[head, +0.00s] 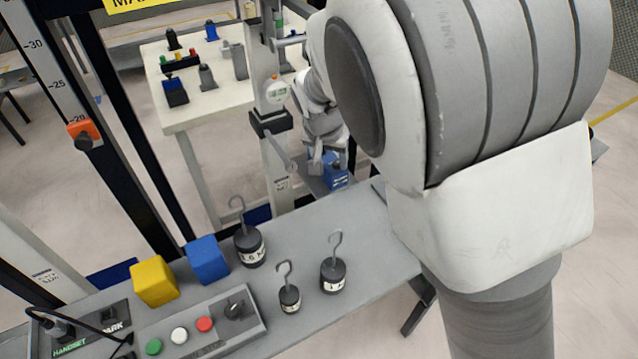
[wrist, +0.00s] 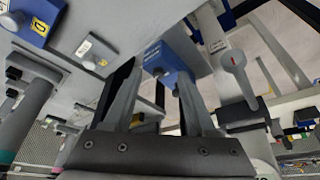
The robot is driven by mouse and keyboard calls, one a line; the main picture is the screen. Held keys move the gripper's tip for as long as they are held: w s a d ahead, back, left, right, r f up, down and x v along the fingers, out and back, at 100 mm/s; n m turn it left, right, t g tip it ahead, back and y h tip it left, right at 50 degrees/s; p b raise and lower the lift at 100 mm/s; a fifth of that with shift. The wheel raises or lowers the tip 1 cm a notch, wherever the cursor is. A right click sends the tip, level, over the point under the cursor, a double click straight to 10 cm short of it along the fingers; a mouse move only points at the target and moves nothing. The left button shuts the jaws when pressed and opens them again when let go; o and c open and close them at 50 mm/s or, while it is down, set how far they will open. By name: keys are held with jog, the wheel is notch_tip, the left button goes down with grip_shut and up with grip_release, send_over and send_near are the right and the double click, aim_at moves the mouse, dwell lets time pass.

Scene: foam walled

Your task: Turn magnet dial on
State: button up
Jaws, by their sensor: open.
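A small blue block with pale lettering, which looks like a magnetic base (head: 334,172), sits on a narrow grey shelf beside the measuring post. My gripper (head: 326,158) is right above and against its left side in the head view, partly hiding it. In the wrist view the blue block (wrist: 170,58) shows between and beyond the fingertips of my gripper (wrist: 158,80). The fingers are apart with nothing clearly held between them. I cannot make out the dial on the block or its setting; the fingers may hide it. Contact cannot be told.
A front bench (head: 375,235) carries hooked weights (head: 334,276), a blue cube (head: 207,260), a yellow cube (head: 153,281) and a button box (head: 245,336). A white table (head: 215,110) stands behind.

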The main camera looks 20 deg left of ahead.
jog(key=s, duration=0.8)
jog(key=shift+s+d, duration=0.3)
jog(key=shift+s, duration=0.1)
